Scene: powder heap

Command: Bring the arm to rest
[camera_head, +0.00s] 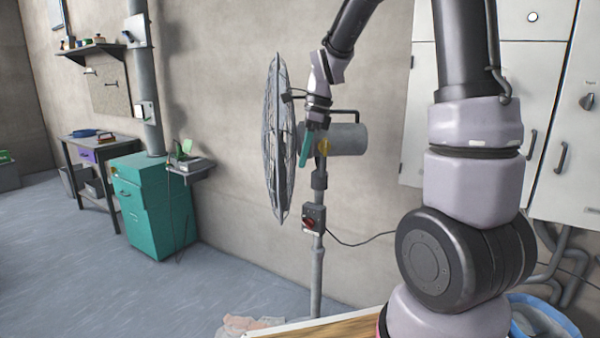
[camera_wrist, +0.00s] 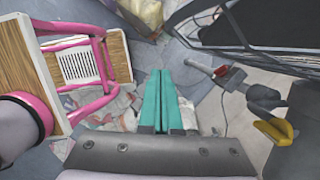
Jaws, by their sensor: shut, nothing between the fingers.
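My gripper (camera_head: 303,160) hangs from the raised arm in the upper middle of the head view, fingers pointing down. Its teal fingers lie together in the wrist view (camera_wrist: 161,75), shut, with nothing seen between them. In the head view it overlaps the pedestal fan (camera_head: 279,140), between the round grille and the grey motor housing. I cannot tell whether it touches the fan. In the wrist view the fan's dark grille (camera_wrist: 255,22) is at the upper right, apart from the fingers in the picture.
A red-buttoned switch box (camera_head: 313,219) sits on the fan pole, with a cable running right. White cabinets (camera_head: 560,100) stand at the right. A teal cabinet (camera_head: 150,215) stands at the left. A pink frame (camera_wrist: 105,70) with wooden boards is left in the wrist view. Crumpled sheets lie below.

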